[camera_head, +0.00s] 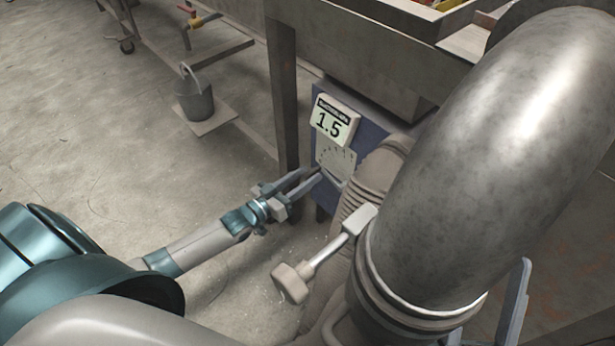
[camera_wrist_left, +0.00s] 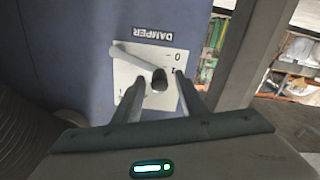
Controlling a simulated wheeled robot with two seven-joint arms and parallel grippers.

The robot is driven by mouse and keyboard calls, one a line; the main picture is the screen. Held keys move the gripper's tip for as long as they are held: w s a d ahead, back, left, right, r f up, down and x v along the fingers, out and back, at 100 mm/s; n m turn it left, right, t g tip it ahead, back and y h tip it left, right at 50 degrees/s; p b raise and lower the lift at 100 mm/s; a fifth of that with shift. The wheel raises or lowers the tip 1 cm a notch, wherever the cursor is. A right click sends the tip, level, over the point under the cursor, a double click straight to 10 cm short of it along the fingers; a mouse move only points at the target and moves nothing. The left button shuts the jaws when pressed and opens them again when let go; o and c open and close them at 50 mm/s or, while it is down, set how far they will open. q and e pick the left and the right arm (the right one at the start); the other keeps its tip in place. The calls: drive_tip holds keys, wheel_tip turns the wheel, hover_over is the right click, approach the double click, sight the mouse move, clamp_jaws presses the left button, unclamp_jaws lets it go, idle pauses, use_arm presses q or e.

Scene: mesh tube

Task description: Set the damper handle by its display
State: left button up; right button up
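In the left wrist view the plate (camera_wrist_left: 128,84) is under the word DAMPER, with a 0 and other marks partly hidden. The damper handle (camera_wrist_left: 136,58) is a grey rod slanting across the plate to a dark end. My left gripper (camera_head: 312,176) is open at the plate. Its fingertips (camera_wrist_left: 158,82) lie on either side of the handle's dark end; contact is unclear. My right gripper is not in view.
A large metal pipe elbow (camera_head: 510,140) and a ribbed hose (camera_head: 372,178) stand right of the panel. A tan-ended lever (camera_head: 291,283) juts out in front of them. A metal leg (camera_head: 284,90) stands left of the panel. The floor beyond my left arm is open, with a bucket (camera_head: 195,98).

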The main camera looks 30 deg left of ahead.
use_arm(q)
drive_tip(key=shift+w+d, duration=0.2)
drive_tip(key=shift+w, duration=0.3)
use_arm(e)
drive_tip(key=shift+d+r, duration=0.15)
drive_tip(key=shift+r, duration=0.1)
use_arm(q)
clamp_jaws()
drive_tip(key=shift+r, duration=0.2)
drive_tip(key=shift+s+d+r+m+p, duration=0.1)
drive_tip(key=shift+d+r+m+p, duration=0.1)
drive_tip(key=shift+r+m+p, duration=0.6)
drive_tip(key=m+p, duration=0.1)
drive_tip(key=p, duration=0.1)
drive_tip(key=d+r+m+p, duration=0.1)
drive_tip(key=shift+s+d+m+p, duration=0.1)
drive_tip(key=shift+s+m+p, duration=0.1)
drive_tip(key=shift+m+p, duration=0.2)
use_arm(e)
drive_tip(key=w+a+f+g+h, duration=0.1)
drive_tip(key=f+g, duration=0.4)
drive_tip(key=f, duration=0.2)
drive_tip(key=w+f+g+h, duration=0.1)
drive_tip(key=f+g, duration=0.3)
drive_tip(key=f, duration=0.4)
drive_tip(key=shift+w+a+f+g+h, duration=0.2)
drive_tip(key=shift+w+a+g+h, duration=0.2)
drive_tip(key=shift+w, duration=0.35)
use_arm(q)
unclamp_jaws()
